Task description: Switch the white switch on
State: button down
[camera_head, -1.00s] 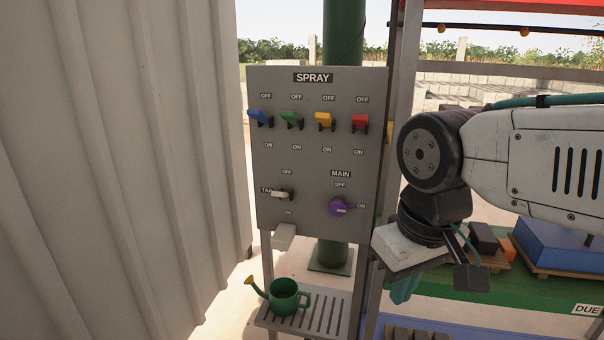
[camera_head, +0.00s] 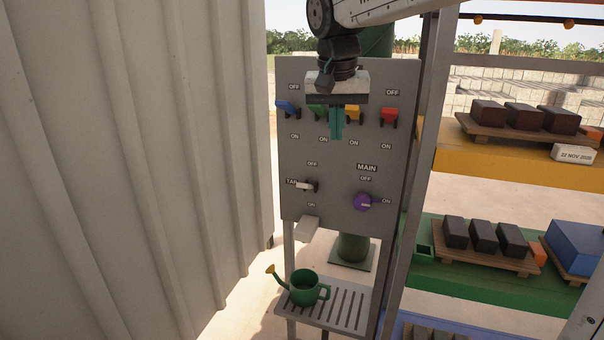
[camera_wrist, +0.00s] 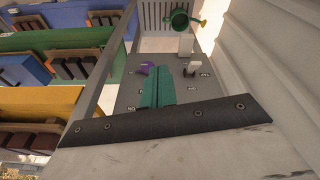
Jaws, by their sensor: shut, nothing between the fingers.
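The white switch (camera_head: 305,186) is a lever beside the TAP label on the lower left of the grey panel (camera_head: 335,160). It sticks out roughly level, between OFF above and ON below. It also shows in the wrist view (camera_wrist: 191,69), upside down. My gripper (camera_head: 336,136) has teal fingers pointing down in front of the panel, between the green and yellow switches. The fingers are shut and empty, above and to the right of the white switch and apart from it. My gripper partly hides the green switch (camera_head: 316,111).
Blue (camera_head: 287,107), yellow (camera_head: 354,113) and red (camera_head: 389,116) switches line the panel top. A white spout (camera_head: 307,229) juts out below, over a green watering can (camera_head: 304,288). Corrugated wall (camera_head: 130,170) left, shelves right.

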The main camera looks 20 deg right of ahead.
aim_at(306, 186)
jog(key=w+a+m, duration=0.2)
jog(key=w+a, duration=0.2)
jog(key=w, duration=1.2)
jog(key=shift+w+m+t+h, duration=0.2)
jog(key=shift+m+t+h, duration=0.1)
jog(key=shift+a+f, duration=0.1)
jog(key=shift+f, duration=0.05)
jog(key=x, duration=2)
jog(key=shift+s, duration=0.15)
